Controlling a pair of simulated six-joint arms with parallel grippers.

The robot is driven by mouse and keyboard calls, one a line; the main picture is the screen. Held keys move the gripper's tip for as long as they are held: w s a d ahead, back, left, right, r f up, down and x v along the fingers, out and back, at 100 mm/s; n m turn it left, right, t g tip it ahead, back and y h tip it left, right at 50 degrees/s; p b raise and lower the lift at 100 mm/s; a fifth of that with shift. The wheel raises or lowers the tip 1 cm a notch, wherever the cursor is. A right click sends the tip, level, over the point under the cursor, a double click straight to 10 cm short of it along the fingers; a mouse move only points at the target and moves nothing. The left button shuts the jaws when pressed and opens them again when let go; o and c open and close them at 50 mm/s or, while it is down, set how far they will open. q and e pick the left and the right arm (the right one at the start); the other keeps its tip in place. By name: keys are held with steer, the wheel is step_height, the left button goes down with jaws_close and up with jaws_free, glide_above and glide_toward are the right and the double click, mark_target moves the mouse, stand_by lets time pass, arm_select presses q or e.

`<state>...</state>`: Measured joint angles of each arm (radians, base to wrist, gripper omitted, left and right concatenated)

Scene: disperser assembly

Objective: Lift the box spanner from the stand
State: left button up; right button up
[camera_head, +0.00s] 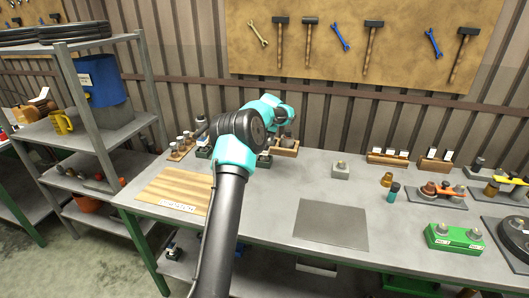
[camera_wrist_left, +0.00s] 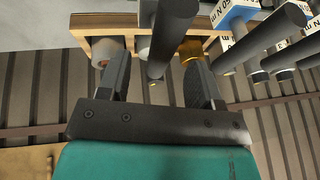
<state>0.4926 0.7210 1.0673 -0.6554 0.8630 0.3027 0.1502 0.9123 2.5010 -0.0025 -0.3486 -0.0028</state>
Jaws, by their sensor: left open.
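A wooden stand (camera_wrist_left: 88,20) lies across the top of the left wrist view. A dark grey cylinder (camera_wrist_left: 170,35), which looks like the box spanner, rises from it. My left gripper (camera_wrist_left: 158,80) is open, with one finger on each side of this cylinder's lower end in the picture. I see no finger closed on it, and cannot tell whether either touches. In the head view, my left arm reaches over the bench to the wooden stand (camera_head: 288,152) at the back. The arm hides the fingers and most of the spanner there. My right gripper is not in view.
Several dark handled tools with labels (camera_wrist_left: 245,45) stand close to the right finger. The bench has a wooden board (camera_head: 165,190), a grey plate (camera_head: 330,225), a metal block (camera_head: 341,170) and a green box (camera_head: 455,238).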

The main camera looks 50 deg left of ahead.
arm_select(q)
steer(key=x, duration=0.4)
steer(key=shift+a+f, duration=0.1)
stand_by(0.3)
jaws_close()
stand_by(0.4)
